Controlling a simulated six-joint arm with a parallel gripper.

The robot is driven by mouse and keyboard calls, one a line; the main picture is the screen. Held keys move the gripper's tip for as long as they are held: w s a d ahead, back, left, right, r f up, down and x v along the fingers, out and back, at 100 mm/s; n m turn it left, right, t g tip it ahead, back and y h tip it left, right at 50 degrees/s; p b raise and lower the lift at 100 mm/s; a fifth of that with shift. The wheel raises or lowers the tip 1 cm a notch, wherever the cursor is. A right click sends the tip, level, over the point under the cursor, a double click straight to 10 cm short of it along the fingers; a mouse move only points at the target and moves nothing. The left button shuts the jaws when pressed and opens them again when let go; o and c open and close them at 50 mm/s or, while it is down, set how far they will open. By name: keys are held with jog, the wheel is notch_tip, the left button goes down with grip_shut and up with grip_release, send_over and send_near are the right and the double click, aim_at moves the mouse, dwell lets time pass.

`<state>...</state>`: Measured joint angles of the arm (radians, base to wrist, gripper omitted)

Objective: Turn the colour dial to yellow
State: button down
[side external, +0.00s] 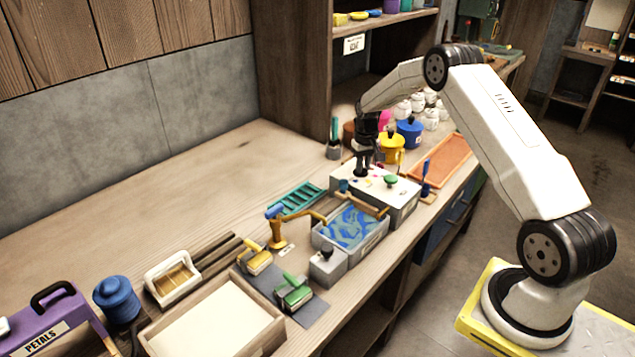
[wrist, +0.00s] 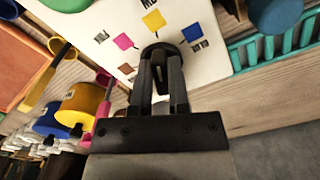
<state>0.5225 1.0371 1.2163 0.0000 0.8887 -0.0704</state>
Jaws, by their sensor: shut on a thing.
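The colour dial (wrist: 163,48) is a dark knob on a white-topped box (side external: 402,203). Around it in the wrist view are a yellow patch (wrist: 153,20), a pink patch (wrist: 123,41), a blue patch (wrist: 191,32) and a brown patch (wrist: 126,69). My gripper (wrist: 160,85) is shut on the dial, with a finger on each side of it. The yellow patch lies just beyond the dial's rounded end. The fingers hide much of the dial, so I cannot tell exactly where it points. In the side view my gripper (side external: 364,168) stands on the box top.
A green knob (side external: 390,181) sits on the same box. A blue-patterned tray (side external: 350,226) and a teal rack (side external: 297,200) lie nearby. Yellow (side external: 391,148) and blue (side external: 409,132) pots stand behind. The bench at the back left is clear.

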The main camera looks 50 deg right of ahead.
aim_at(360, 175)
dwell(0.4)
jog(key=c, duration=0.6)
grip_release()
jog(key=shift+r, duration=3.95)
jog(key=s+a+r+n+t, duration=0.15)
jog(key=s+a, duration=0.25)
jog(key=a, duration=0.5)
jog(key=s+a+r+n, duration=0.2)
jog(key=s+a, duration=0.1)
jog(key=a, duration=0.6)
jog(key=s+a+n+t, duration=0.1)
jog(key=s+a, duration=0.9)
jog(key=s, duration=0.4)
jog(key=shift+s+a+f+n, duration=0.2)
jog(key=shift+a+f+n, duration=0.05)
jog(key=shift+f+n, duration=0.1)
